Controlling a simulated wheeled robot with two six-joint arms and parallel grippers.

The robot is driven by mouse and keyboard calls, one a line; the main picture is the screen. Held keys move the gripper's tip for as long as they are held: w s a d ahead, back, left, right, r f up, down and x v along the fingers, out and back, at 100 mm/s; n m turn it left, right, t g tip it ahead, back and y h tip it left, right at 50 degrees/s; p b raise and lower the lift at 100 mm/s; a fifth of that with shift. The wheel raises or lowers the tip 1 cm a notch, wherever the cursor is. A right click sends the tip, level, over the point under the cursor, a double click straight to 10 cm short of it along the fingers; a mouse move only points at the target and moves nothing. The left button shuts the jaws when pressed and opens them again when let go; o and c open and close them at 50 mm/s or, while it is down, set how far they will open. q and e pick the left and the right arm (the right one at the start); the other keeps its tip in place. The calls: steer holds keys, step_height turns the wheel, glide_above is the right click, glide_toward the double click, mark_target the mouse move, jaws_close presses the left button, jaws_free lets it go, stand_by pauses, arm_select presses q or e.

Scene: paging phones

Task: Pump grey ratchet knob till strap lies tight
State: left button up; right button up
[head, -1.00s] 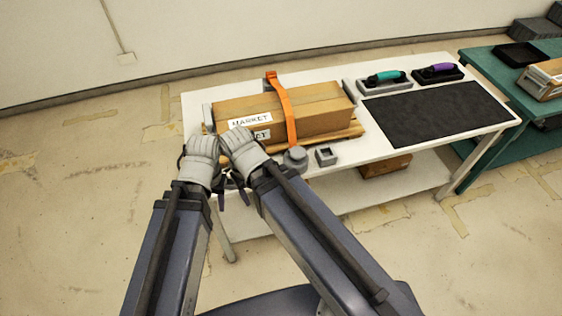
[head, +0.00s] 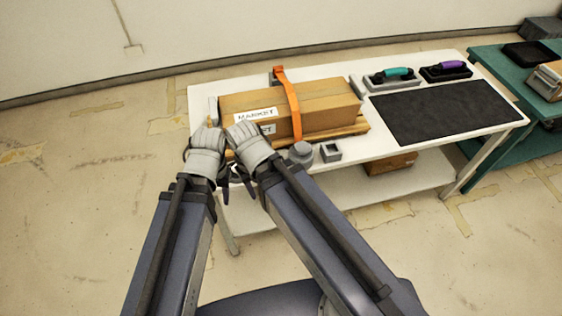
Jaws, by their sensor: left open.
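The grey ratchet knob (head: 301,153) sits at the front edge of the white table, at the foot of the orange strap (head: 291,108). The strap runs over a brown carton (head: 330,105) with white labels. Its upper part bows up at the carton's back edge; I cannot tell how much slack it has. My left gripper (head: 223,190) is open in front of the table's left end, left of the knob and apart from it. My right gripper (head: 240,182) is close beside it, also left of the knob; its jaws are too hidden to read.
A small grey square holder (head: 330,151) stands just right of the knob. The white table (head: 375,147) also bears a black mat (head: 445,110) and two handled tools, teal (head: 396,74) and purple (head: 449,67). A green table (head: 490,66) adjoins at right.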

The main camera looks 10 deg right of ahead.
jaws_close()
stand_by(1.4)
